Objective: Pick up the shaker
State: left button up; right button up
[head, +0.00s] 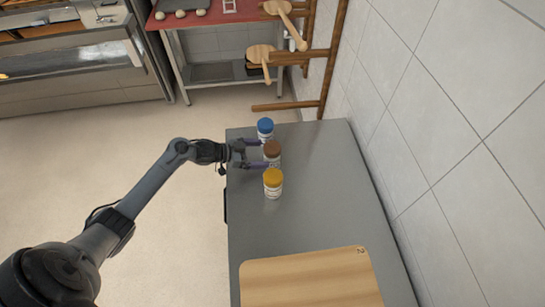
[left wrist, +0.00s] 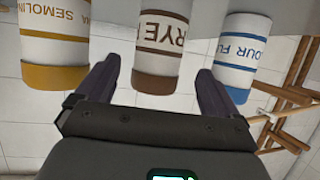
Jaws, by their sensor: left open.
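Three shakers stand in a row near the left edge of the grey table: one with a blue lid (head: 265,128), one with a brown lid (head: 272,149) and one with a yellow lid (head: 273,176). My left gripper (head: 260,154) is open at the brown-lidded shaker, one finger on either side of it. In the left wrist view, where labels appear upside down, this shaker reads RYE (left wrist: 161,52) and sits between the spread fingers (left wrist: 157,88). The semolina shaker (left wrist: 54,48) is left of them and the flour shaker (left wrist: 240,52) right. My right gripper is not in view.
The grey table (head: 318,205) is clear right of the shakers. A wooden board (head: 310,280) lies at its near end. A tiled wall (head: 450,120) runs along the right. Wooden rack bars (head: 318,85) stand beyond the far end.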

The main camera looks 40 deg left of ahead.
aim_at(273, 146)
pick_arm(q)
jog(key=shift+x, duration=3.1)
jog(key=shift+s, duration=0.1)
jog(key=c, duration=1.2)
notch_tip(273, 146, up, 10)
jog(key=shift+p, duration=0.45)
